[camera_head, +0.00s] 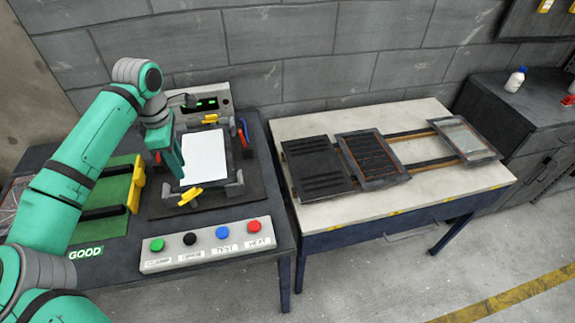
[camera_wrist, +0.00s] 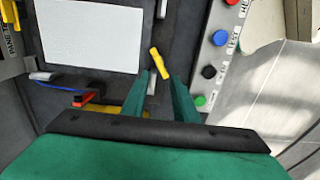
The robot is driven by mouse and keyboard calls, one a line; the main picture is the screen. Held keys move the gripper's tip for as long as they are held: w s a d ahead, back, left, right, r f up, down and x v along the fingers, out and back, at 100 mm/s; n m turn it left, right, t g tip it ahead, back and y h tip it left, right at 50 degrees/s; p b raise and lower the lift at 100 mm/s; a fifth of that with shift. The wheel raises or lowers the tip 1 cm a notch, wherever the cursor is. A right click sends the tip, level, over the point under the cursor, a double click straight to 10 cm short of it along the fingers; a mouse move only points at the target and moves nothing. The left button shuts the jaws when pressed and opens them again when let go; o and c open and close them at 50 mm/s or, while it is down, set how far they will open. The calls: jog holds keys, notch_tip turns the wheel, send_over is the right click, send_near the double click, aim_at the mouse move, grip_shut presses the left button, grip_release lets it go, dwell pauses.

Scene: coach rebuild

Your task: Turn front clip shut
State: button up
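The front clip (camera_head: 189,196) is a small yellow bar at the front edge of the fixture, set at a slant just off the white panel (camera_head: 204,156). In the wrist view, the yellow clip (camera_wrist: 159,62) lies diagonally beside the white panel (camera_wrist: 88,36), not over it. In the head view, my gripper (camera_head: 174,165) is over the fixture's left side. A second yellow clip (camera_head: 210,119) is at the back.
A button box (camera_head: 207,246) with green, black, blue and red buttons lies in front. A red lever (camera_wrist: 84,100) is near my fingers. A green tray (camera_head: 105,205) with a yellow handle is left. A separate table (camera_head: 420,200) holds dark panels at right.

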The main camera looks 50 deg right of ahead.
jog(key=s+d+f+g+h, duration=0.2)
jog(key=s+d+g+h, duration=0.5)
jog(key=s+d, duration=1.3)
jog(key=shift+s+d+n+g+h, duration=0.2)
jog(key=shift+n+g+h, duration=0.15)
jog(key=shift+h, duration=1.25)
jog(key=shift+f, duration=0.1)
